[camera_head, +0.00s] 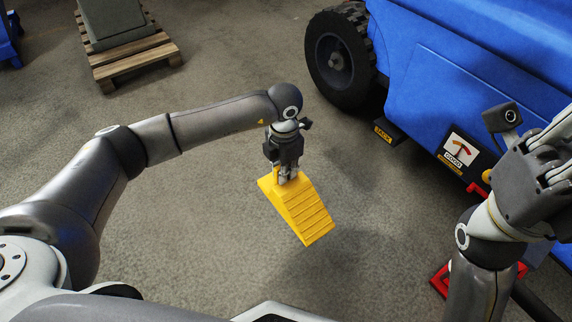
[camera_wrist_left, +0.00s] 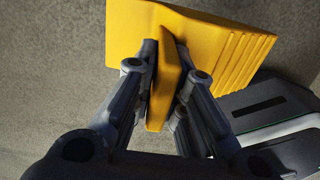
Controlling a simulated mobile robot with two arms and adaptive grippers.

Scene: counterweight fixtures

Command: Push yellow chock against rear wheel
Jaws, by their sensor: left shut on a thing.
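The yellow chock (camera_head: 304,213) is a ribbed wedge in the middle of the head view. My left gripper (camera_head: 286,176) is shut on the upright yellow handle at its top end. In the left wrist view the fingers of the left gripper (camera_wrist_left: 160,85) close on both sides of this handle, with the chock body (camera_wrist_left: 205,38) beyond. The black rear wheel (camera_head: 340,58) of the blue machine stands further back and to the right, apart from the chock. My right gripper (camera_head: 545,165) is at the right edge, its fingers partly cut off, and its jaw state is unclear.
A wooden pallet (camera_head: 135,62) bearing a grey block lies upper left. Concrete floor between chock and wheel is clear.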

